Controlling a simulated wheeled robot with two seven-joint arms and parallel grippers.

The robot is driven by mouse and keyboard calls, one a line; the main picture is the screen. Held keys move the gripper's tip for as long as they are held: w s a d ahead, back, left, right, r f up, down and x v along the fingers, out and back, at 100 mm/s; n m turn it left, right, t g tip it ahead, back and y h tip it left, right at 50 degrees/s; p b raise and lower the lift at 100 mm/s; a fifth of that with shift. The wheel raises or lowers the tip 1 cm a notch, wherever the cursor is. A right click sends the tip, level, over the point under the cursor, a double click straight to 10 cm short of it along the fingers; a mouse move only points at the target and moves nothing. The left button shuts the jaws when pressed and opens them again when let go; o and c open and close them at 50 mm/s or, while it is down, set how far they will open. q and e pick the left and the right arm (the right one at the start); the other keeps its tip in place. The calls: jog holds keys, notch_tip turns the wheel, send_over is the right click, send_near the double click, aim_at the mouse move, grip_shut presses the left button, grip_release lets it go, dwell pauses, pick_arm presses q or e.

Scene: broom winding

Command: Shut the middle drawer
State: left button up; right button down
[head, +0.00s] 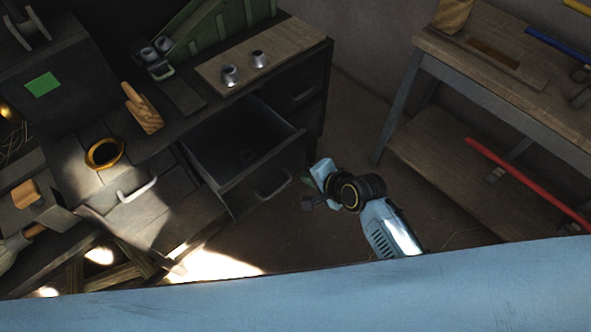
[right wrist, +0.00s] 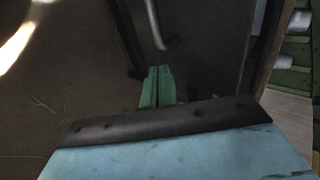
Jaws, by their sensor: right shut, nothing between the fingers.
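The middle drawer (head: 262,172) is pulled out of the dark workbench, with its dark inside showing and a handle (head: 273,188) on its front. In the right wrist view, a dark drawer front (right wrist: 190,65) with a pale handle (right wrist: 158,28) stands just beyond the fingers. My right gripper (head: 307,181) is near the right end of the drawer front. Its green fingers (right wrist: 157,86) are together with nothing between them; I cannot tell if they touch the drawer. My left gripper is not in view.
A drawer front (head: 292,90) to the right sits flush with the bench. At the left another unit has a pale handle (head: 137,190). Metal cups (head: 230,76) and a wooden brush (head: 142,108) stand on top. A wooden table (head: 500,95) is at the right, with floor between.

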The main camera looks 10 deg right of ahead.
aim_at(288, 166)
jog(key=w+a, duration=0.1)
jog(key=w+a+f+b, duration=0.1)
jog(key=w, duration=0.1)
jog(key=shift+w+a, duration=0.1)
jog(key=shift+a, duration=0.1)
jog(key=shift+w+a, duration=0.25)
jog(key=shift+w, duration=0.15)
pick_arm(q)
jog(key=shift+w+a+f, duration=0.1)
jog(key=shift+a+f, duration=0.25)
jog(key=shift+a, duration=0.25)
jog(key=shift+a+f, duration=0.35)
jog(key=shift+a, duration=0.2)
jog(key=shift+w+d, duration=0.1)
pick_arm(e)
jog(key=shift+w, duration=0.1)
